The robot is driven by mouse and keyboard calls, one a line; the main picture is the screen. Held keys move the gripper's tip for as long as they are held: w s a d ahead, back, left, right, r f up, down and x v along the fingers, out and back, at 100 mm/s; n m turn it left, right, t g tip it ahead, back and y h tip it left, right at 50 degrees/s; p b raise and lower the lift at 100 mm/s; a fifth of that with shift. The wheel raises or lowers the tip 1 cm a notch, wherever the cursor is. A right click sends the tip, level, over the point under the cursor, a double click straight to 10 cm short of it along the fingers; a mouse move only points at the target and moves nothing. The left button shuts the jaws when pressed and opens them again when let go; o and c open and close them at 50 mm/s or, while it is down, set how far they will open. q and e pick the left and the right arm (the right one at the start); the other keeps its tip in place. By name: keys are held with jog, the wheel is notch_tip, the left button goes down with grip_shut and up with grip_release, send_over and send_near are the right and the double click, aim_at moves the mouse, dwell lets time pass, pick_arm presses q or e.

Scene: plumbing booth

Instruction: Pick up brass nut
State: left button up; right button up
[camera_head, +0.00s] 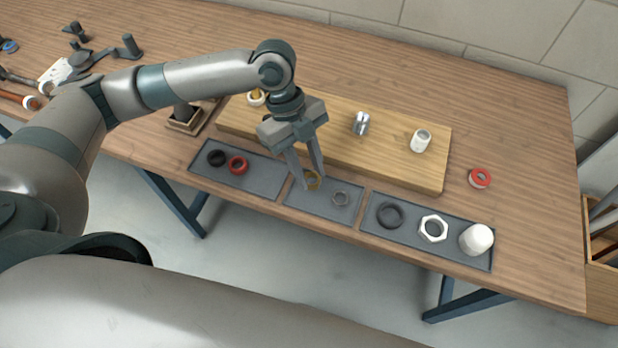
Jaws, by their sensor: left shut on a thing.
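The brass nut (313,181) is a small gold ring at the left end of the middle grey tray (318,208). My left gripper (311,183) points down over this tray, its two fingers at the nut and shut on it. The fingers hide part of the nut. Whether the nut touches the tray or is just off it, I cannot tell. A grey metal ring (340,198) lies to its right in the same tray. My right gripper is not in view.
The left tray (262,182) holds a black and a red ring. The right tray (468,251) holds a black ring, a white nut and a white cap. Behind stands a wooden board (385,160) with fittings. A red-and-white tape roll (479,178) lies at right.

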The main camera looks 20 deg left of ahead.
pick_arm(q)
jog(key=s+d+r+b, duration=0.2)
jog(key=s+d+r, duration=0.5)
jog(key=s+d, duration=0.1)
jog(key=shift+s, duration=0.25)
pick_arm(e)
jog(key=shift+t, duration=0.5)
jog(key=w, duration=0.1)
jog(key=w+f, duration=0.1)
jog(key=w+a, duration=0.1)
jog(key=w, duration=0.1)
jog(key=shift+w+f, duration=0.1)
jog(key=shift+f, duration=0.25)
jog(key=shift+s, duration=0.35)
